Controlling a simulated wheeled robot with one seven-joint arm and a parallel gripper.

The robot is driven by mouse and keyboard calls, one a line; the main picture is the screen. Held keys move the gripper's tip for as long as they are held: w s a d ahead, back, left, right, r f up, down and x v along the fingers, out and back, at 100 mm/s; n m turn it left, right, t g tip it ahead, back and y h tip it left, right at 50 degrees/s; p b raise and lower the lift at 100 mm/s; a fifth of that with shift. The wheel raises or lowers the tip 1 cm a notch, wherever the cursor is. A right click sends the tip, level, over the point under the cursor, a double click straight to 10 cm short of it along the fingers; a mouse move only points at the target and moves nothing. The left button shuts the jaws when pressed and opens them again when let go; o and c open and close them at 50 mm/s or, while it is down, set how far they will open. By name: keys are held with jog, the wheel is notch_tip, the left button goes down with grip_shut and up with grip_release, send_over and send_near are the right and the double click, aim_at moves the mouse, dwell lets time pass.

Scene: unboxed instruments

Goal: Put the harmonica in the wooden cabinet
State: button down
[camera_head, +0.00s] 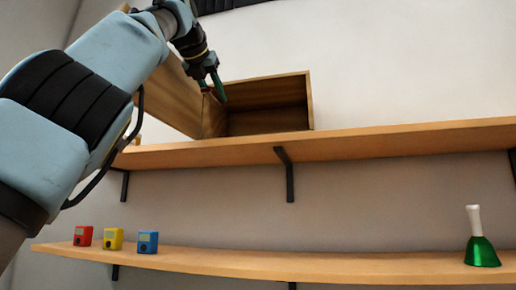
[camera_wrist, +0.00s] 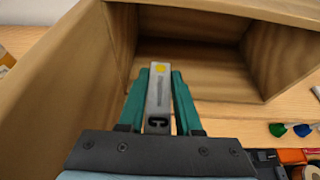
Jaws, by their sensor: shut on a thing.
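The wooden cabinet (camera_head: 309,98) stands on the upper shelf with its front open and its door (camera_head: 168,98) swung out to the left. In the wrist view the cabinet (camera_wrist: 262,60) lies just ahead, and its visible inside looks empty. My gripper (camera_head: 214,88) is at the cabinet's opening, near the door side. Its green fingers (camera_wrist: 160,76) are shut on the harmonica (camera_wrist: 158,95), a slim grey bar with a yellow dot. The harmonica points toward the opening; I cannot tell whether its tip is past the front edge. In the head view I cannot make the harmonica out.
The open door (camera_wrist: 48,85) is close on the left in the wrist view. The lower shelf (camera_head: 330,266) holds red (camera_head: 83,236), yellow (camera_head: 113,239) and blue (camera_head: 148,242) boxes and a green bell (camera_head: 481,250).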

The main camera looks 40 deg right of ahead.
jog(key=x, duration=0.3)
jog(key=p+x, duration=0.1)
jog(key=x, duration=0.6)
jog(key=shift+f, duration=0.35)
jog(key=shift+f+p+x, duration=0.25)
jog(key=shift+p+x, duration=0.1)
jog(key=shift+x, duration=1)
jog(key=shift+f+p+x, duration=0.25)
jog(key=shift+p+x, duration=0.05)
jog(key=shift+x, duration=1.1)
jog(key=shift+s+a, duration=0.15)
jog(key=shift+a, duration=0.1)
jog(key=shift+f, duration=0.1)
jog(key=c, duration=0.6)
grip_release()
